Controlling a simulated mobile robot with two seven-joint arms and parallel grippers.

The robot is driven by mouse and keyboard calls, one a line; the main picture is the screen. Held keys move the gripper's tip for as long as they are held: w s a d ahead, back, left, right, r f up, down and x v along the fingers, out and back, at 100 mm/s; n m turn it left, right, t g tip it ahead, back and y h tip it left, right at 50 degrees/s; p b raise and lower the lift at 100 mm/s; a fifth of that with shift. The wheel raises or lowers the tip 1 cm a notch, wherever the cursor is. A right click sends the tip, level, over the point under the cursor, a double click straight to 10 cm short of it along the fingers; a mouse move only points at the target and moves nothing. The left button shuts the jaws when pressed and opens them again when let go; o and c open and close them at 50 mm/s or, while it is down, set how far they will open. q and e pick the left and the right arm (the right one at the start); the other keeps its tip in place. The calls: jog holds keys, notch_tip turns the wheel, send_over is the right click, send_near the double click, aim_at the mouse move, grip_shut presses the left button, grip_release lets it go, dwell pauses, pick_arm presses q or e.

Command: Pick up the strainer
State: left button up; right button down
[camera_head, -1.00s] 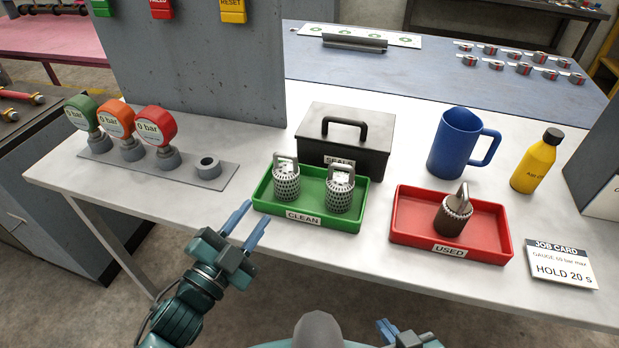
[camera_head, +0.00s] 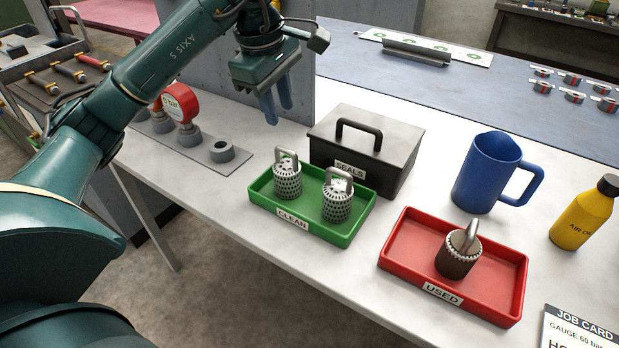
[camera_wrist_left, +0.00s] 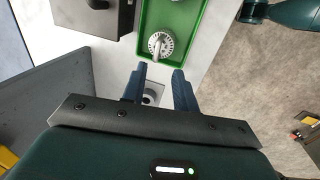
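Two perforated metal strainers with loop handles stand in the green CLEAN tray (camera_head: 345,238): a left one (camera_head: 288,184) and a right one (camera_head: 337,203). A darker, brownish strainer (camera_head: 458,256) stands in the red USED tray (camera_head: 505,296). My left gripper (camera_head: 277,112) hangs above the back of the table, left of the black box, blue fingers down, open and empty. In the left wrist view its fingers (camera_wrist_left: 160,76) are apart; one strainer (camera_wrist_left: 160,44) shows in the green tray beyond them. My right gripper's fingers are not seen.
A black SEALS box (camera_head: 362,150) stands behind the green tray. An empty grey socket (camera_head: 222,151) sits beside the red gauge (camera_head: 180,102). A blue jug (camera_head: 487,172), a yellow bottle (camera_head: 584,214) and a job card (camera_head: 578,332) lie to the right. A grey panel rises behind my gripper.

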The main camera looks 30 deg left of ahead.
aim_at(283, 148)
pick_arm(q)
jog(key=f, duration=0.2)
jog(key=w+f, duration=0.1)
jog(key=f, duration=0.4)
jog(key=shift+w+a+f, duration=0.25)
jog(key=shift+f, duration=0.1)
jog(key=shift+w+a+f+p, duration=0.15)
jog(key=shift+w+f, duration=0.1)
jog(key=shift+f, duration=0.55)
jog(key=shift+w+a+f+p, duration=0.15)
jog(key=shift+w+f, duration=0.05)
jog(key=shift+f, duration=0.65)
jog(key=shift+w+a+f+p, duration=0.15)
jog(key=shift+w+f, duration=0.1)
jog(key=shift+f, duration=0.55)
grip_shut()
